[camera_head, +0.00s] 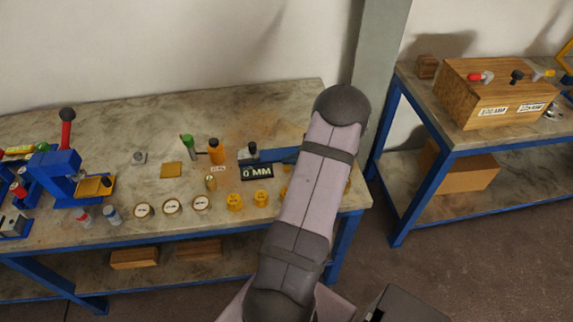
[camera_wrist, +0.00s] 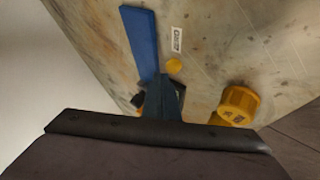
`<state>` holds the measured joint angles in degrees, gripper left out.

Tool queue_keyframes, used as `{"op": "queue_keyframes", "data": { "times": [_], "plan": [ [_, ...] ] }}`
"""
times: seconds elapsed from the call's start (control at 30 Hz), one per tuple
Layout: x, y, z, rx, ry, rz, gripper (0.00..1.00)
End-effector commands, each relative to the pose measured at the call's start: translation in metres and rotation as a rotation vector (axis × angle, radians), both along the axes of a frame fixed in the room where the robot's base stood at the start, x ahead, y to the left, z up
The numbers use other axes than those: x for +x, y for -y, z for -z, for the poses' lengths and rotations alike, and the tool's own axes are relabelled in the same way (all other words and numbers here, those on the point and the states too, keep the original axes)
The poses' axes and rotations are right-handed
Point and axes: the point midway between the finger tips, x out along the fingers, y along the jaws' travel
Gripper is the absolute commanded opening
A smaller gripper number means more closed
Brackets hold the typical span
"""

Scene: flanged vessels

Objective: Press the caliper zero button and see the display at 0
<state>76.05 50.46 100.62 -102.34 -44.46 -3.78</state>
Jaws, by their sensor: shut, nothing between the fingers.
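The caliper's display (camera_head: 257,172) reads "0 MM" in the head view. Its blue bar (camera_head: 280,153) runs right and passes behind my arm. In the wrist view a long blue bar (camera_wrist: 141,42) lies on the bench, left of my gripper (camera_wrist: 165,80). My gripper is shut and empty, its fingers pointing down toward the bench. A small round yellow disc (camera_wrist: 173,65), possibly the zero button, shows just beyond the fingertips. I cannot tell whether they touch it. My arm hides most of the gripper in the head view.
A small white label (camera_wrist: 176,40) lies beyond the disc. A yellow ribbed cap (camera_wrist: 237,104) stands right of my gripper. Several yellow caps (camera_head: 234,201), an orange cylinder (camera_head: 215,152) and a blue press (camera_head: 57,172) stand on the bench. A wooden box (camera_head: 490,95) is on the right bench.

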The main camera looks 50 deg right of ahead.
Motion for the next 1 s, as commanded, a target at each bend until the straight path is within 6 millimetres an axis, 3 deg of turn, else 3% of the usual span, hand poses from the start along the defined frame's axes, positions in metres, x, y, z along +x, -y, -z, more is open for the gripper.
{"op": "queue_keyframes", "data": {
  "times": [0.57,1.0],
  "plan": [
    [0.000,0.000,-0.008,0.000,0.000,0.000,0.00],
    [0.000,0.000,-0.046,0.000,0.000,0.000,0.00]
  ]
}}
